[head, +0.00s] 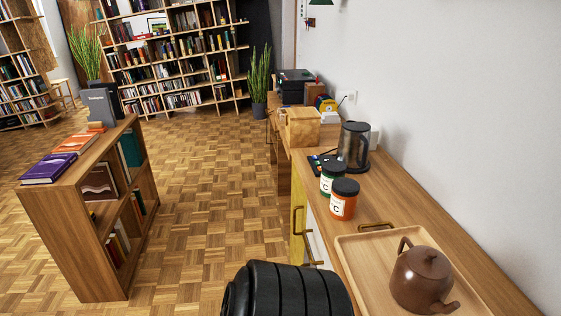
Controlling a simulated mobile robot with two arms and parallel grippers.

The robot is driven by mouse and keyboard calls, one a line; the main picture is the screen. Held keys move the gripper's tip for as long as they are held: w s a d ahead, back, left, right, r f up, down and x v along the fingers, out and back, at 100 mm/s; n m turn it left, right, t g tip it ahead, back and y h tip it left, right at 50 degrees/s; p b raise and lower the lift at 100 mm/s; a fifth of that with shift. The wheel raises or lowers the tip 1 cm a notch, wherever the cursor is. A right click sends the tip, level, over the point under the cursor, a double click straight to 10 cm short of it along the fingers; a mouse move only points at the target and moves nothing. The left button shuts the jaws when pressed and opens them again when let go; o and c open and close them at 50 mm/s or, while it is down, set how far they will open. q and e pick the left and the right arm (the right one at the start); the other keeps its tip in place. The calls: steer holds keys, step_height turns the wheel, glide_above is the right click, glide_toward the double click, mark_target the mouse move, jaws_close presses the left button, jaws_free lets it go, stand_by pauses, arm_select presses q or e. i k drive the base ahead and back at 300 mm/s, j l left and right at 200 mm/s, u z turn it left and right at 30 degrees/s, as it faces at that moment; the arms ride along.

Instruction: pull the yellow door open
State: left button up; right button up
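The yellow door (294,215) is on the front of the long wooden cabinet along the right wall. I see it at a steep angle as a narrow strip, and it looks flush with the cabinet front. A brass-coloured handle (298,222) stands out from it. Beside it, nearer to me, is a white front (315,243) with a similar handle (313,264). A dark ribbed part of my own arm covers the bottom middle of the view and hides the lower cabinet front. Neither of my grippers shows.
On the cabinet top (400,205) are a wooden tray (355,262) with a brown teapot (424,279), two jars (343,199) and a kettle (354,147). A low bookshelf (75,225) stands on the left. The parquet floor (200,190) between is clear.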

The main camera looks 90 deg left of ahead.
mark_target(298, 220)
steer(key=u, duration=2.55)
steer(key=i+j+z, duration=0.1)
steer(key=z, duration=0.3)
steer(key=j+z, duration=0.25)
steer(key=z, duration=0.2)
steer(key=i+j+z, duration=0.1)
steer(key=j+z, duration=0.15)
steer(key=z, duration=0.15)
